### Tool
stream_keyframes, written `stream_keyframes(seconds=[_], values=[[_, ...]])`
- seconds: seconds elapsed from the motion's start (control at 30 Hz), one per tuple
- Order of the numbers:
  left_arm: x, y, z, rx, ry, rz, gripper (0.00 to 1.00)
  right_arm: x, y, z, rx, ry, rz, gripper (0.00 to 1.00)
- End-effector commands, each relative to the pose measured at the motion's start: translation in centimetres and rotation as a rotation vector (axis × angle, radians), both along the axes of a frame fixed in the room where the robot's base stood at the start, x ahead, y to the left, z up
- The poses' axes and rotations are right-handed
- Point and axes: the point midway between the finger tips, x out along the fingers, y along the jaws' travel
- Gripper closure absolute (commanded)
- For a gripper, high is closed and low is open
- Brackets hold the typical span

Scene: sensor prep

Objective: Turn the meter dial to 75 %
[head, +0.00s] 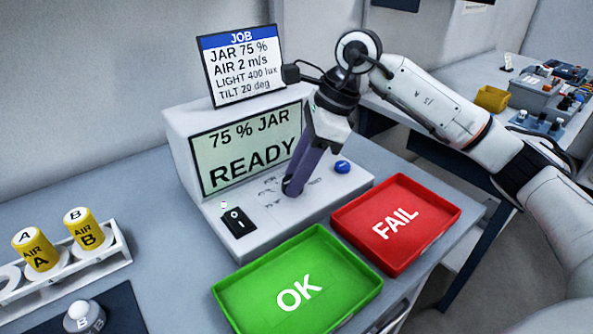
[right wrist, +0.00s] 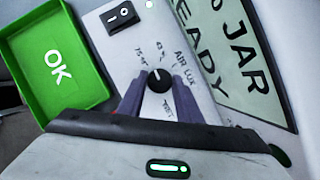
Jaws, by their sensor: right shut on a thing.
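My right gripper (head: 293,187) reaches down to the sloped front panel of the grey meter (head: 262,226). In the right wrist view its two fingers (right wrist: 159,88) stand on either side of the black round dial (right wrist: 159,79) and are shut on it. The dial has a small pale mark near its top edge, toward the 75 % and neighbouring labels; its exact aim is hard to tell. AIR and LUX labels lie to its right. In the head view the fingers hide the dial. The meter screen (head: 245,150) reads "75 % JAR READY". My left gripper is out of view.
A job card (head: 243,66) atop the meter lists JAR 75 %. A black switch (head: 238,222) and blue button (head: 342,167) flank the dial. A green OK tray (head: 335,268) and red FAIL tray (head: 420,215) lie in front. Yellow AIR jars (head: 36,252) stand in a rack at left.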

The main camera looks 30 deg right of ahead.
Motion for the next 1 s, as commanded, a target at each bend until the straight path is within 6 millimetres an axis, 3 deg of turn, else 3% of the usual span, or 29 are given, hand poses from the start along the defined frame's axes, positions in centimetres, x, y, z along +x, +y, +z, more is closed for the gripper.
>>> stream_keyframes(seconds=[0.4,0.97,1.0], values=[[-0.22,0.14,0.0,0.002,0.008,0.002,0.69,0.27,-0.11,0.23,0.0,-0.005,0.192,0.91],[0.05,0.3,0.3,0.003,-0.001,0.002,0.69,0.27,-0.09,0.19,-0.002,-0.006,0.221,0.91],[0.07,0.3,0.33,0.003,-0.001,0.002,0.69,0.27,-0.09,0.19,-0.002,-0.006,0.221,0.63]])
